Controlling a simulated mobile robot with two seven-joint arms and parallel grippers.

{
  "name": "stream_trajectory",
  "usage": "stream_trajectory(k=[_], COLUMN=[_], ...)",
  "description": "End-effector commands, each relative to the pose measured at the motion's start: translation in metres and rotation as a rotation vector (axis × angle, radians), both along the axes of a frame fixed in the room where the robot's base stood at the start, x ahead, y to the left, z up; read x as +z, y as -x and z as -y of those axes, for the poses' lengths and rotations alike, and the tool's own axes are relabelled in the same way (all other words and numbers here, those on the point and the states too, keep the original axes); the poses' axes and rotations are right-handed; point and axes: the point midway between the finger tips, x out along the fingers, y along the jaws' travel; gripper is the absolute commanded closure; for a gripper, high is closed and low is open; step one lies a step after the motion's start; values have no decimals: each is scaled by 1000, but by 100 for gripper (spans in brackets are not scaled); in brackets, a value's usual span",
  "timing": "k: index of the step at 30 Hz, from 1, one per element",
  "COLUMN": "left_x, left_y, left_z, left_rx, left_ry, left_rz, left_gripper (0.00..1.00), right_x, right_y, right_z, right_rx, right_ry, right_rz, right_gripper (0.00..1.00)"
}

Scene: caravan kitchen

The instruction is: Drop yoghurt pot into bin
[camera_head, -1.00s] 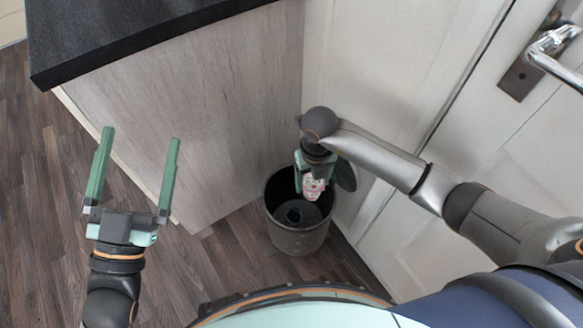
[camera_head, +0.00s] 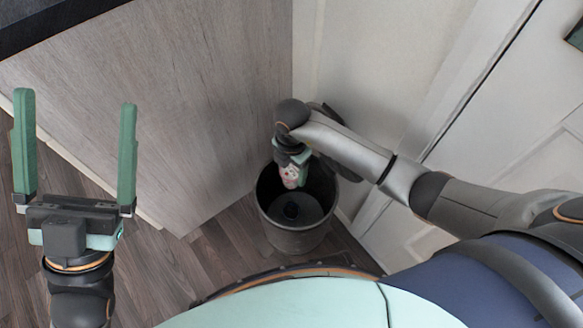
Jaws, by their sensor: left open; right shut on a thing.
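The bin (camera_head: 294,239) is a dark round bucket on the floor, open at the top, with a dark round thing inside at its bottom. My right gripper (camera_head: 292,176) points down over the bin's back part and is shut on the yoghurt pot (camera_head: 290,181). The pot is small, white with pink and red markings, and partly hidden by the gripper. It shows against the bin's opening; I cannot tell whether it is below the rim. My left gripper (camera_head: 76,150) is open and empty at the left, well away from the bin.
A wood-faced cabinet (camera_head: 190,110) with a dark worktop (camera_head: 40,22) stands behind and left of the bin. A pale panelled door (camera_head: 480,150) is at the right. Wooden floor (camera_head: 215,258) is free left of the bin.

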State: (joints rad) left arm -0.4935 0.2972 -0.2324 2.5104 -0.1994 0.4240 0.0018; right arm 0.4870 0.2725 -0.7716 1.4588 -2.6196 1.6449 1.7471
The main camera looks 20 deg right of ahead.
Motion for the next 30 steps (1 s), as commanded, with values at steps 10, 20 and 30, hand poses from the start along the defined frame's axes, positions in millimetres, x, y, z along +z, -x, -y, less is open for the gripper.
stream_trajectory(k=[10, 20, 30], left_x=[-47, -49, -49], left_y=[-2, -2, -2], left_z=[4, 5, 5], left_rx=[-26, -25, -25], left_ry=[8, 3, 3], left_rz=[-30, -31, -32], left_gripper=[0, 0, 0], right_x=[-40, -41, -41], right_y=[0, 0, 0], right_z=[0, 0, 0], right_rx=[1, 2, 2], right_ry=[-1, 0, 0], right_rz=[2, 1, 1], right_gripper=[92, 92, 0])
